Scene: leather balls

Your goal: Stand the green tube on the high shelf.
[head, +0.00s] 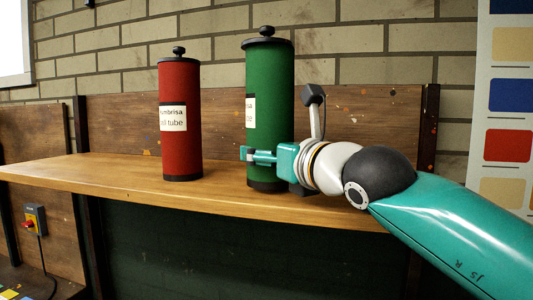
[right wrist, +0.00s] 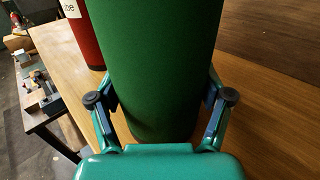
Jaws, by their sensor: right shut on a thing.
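The green tube (head: 270,90) stands upright on the wooden high shelf (head: 100,172), with a black lid and knob on top and a black base. In the head view its base looks to be on or very close to the board. My right gripper (head: 262,156) reaches in from the right and is shut around the tube's lower part. In the right wrist view the green tube (right wrist: 160,60) fills the space between the two fingers (right wrist: 161,105), one on each side. My left gripper is in neither view.
A red tube (head: 180,115) with a white label stands on the shelf to the left, apart from the green one. A brown wooden back panel (head: 350,115) and brick wall are behind. The shelf's left part is clear. A lower bench (right wrist: 50,115) shows in the right wrist view.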

